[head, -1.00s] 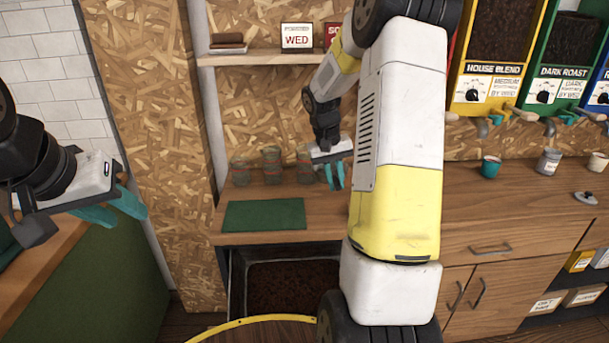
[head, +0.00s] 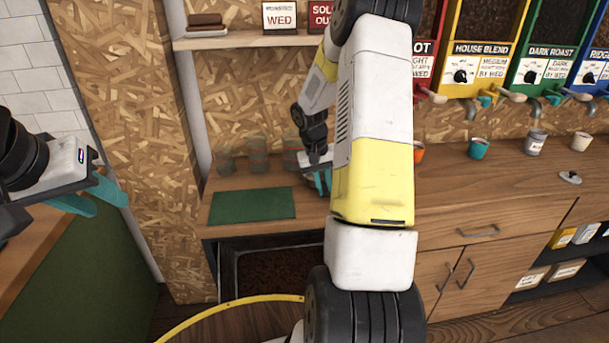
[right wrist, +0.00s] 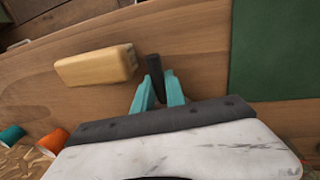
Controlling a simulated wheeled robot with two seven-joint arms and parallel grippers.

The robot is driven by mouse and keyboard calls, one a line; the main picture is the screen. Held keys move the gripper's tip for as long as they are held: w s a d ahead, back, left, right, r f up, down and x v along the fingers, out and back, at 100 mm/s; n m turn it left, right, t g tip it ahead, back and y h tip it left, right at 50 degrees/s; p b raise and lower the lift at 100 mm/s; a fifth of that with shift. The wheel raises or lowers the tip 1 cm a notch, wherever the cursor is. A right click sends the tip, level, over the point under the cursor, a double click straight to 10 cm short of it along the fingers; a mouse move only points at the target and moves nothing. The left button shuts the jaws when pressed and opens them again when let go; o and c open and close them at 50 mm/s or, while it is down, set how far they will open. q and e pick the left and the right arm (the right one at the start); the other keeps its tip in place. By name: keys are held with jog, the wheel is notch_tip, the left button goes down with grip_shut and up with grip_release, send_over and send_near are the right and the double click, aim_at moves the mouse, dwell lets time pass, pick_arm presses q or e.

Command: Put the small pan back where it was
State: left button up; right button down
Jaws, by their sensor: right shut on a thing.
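My right gripper (head: 322,182) is low over the wooden counter, right of the green mat (head: 252,206). In the right wrist view the gripper (right wrist: 158,92) is shut on a short dark handle-like piece (right wrist: 154,66) standing up between its teal fingers. I cannot tell whether this piece belongs to the small pan; no pan shape is clear in either view. My right arm hides part of the counter. A pale wooden block (right wrist: 95,67) lies beside the dark piece, apart from the fingers. My left gripper (head: 110,198) is open and empty at the far left.
Several glass jars (head: 258,155) stand at the back of the counter. A drawer of dark beans (head: 272,270) is open below the mat. An orange cup (right wrist: 52,142) and a teal cup (head: 478,149) stand to the right. A shelf (head: 246,42) hangs above.

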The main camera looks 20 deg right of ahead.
jog(key=c, duration=1.4)
grip_release()
jog(key=shift+f, duration=0.1)
jog(key=shift+o, duration=0.2)
notch_tip(320, 180, up, 12)
jog(key=a, duration=0.2)
jog(key=s+a+r+n+t+y, duration=0.1)
jog(key=s+a+r+t, duration=0.2)
jog(key=s+a+r, duration=0.6)
jog(key=s+a+r+n+t+y, duration=0.1)
jog(key=s+a+r, duration=0.1)
jog(key=s+a, duration=0.2)
jog(key=s+a+r+n+t+y, duration=0.1)
jog(key=s+a, duration=0.3)
jog(key=s, duration=0.5)
jog(key=shift+s+r+t+y, duration=0.15)
jog(key=shift+r+t+y, duration=0.55)
jog(key=shift+r+t, duration=0.1)
